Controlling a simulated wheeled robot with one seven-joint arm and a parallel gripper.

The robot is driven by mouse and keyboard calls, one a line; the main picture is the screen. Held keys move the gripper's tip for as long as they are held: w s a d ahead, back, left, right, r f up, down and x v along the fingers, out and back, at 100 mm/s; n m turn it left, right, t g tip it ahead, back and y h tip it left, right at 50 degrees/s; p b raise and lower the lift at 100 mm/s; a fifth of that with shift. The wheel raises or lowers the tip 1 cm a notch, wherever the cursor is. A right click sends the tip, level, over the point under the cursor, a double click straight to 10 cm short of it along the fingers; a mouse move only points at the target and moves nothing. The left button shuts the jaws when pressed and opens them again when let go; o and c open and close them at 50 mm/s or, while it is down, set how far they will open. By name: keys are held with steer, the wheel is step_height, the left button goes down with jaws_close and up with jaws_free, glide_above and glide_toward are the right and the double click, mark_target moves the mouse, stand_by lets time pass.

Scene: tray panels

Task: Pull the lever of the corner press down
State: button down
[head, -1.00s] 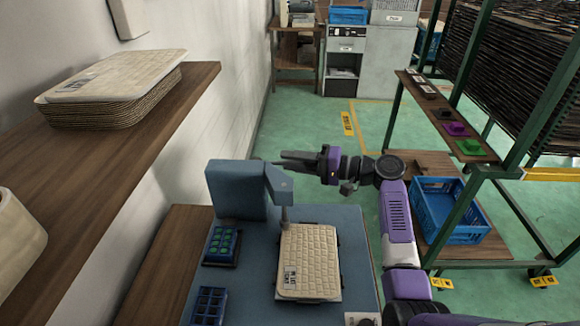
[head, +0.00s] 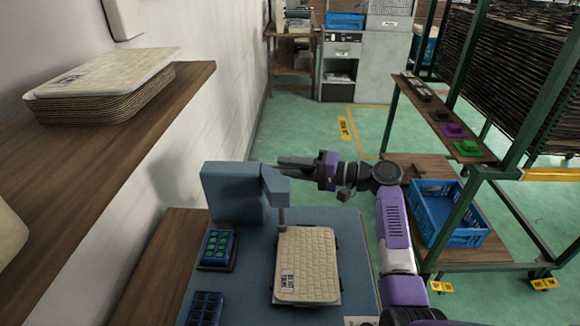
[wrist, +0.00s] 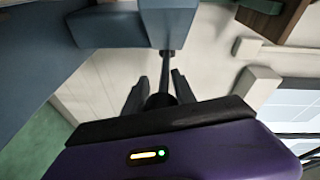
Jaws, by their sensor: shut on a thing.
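The corner press (head: 233,192) is a blue-grey block with an arm reaching over a cream tray panel (head: 308,262) in the head view. Its thin plunger comes down at the panel's upper left corner. My gripper (head: 283,161) is behind the press arm, pointing left. In the wrist view the lever (wrist: 166,66) is a dark rod running from the press body to a dark end between my fingers (wrist: 158,98). My gripper is shut on the lever. In the head view my fingers and the press mostly hide the lever.
Two blue holders, one with green pieces (head: 217,246), sit left of the panel. A wooden shelf (head: 150,120) with stacked panels runs along the left wall. A green-framed rack (head: 480,100) and a blue crate (head: 447,213) stand to the right.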

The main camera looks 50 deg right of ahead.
steer(key=shift+w+a+f, duration=0.1)
steer(key=shift+a+f, duration=0.35)
steer(key=shift+f, duration=0.35)
steer(key=c, duration=1.1)
jaws_free()
steer(key=shift+d+r, duration=0.1)
steer(key=shift+r, duration=0.05)
steer(key=shift+d+r, duration=0.2)
steer(key=shift+d, duration=0.05)
steer(key=shift+f+p+v, duration=0.15)
steer(key=shift+p+v, duration=0.05)
steer(key=shift+v, duration=1.3)
steer(key=shift+f+p+v, duration=0.15)
steer(key=shift+f+v, duration=0.05)
steer(key=shift+v, duration=1.3)
steer(key=shift+f+p+v, duration=0.15)
steer(key=shift+p+v, duration=0.05)
steer(key=shift+v, duration=1.3)
steer(key=shift+b+v, duration=0.3)
steer(key=shift+v, duration=3.65)
